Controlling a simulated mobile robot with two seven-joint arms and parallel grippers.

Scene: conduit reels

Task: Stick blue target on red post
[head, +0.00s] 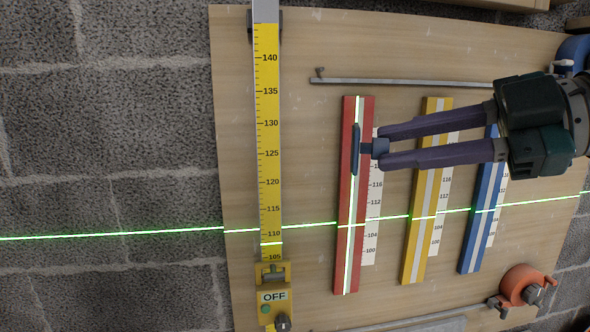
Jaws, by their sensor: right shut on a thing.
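The red post (341,255) is a long bar standing nearly upright in the picture on the wooden board, with a bright greenish-white stripe down its middle. The blue target (356,150) is a small dark blue plate seen nearly edge-on, in front of the red post's upper half. My right gripper (378,147) comes in from the right, its two long purple fingers shut on the short stub behind the target. I cannot tell whether the target touches the post. The post's surface behind the target is hidden. My left gripper is not in view.
A yellow post (413,240) and a blue post (473,245) stand to the right, with white number scales beside the posts. A yellow ruler (268,190) with an OFF box (273,296) stands left. A green laser line crosses everything. An orange clamp (520,285) sits lower right.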

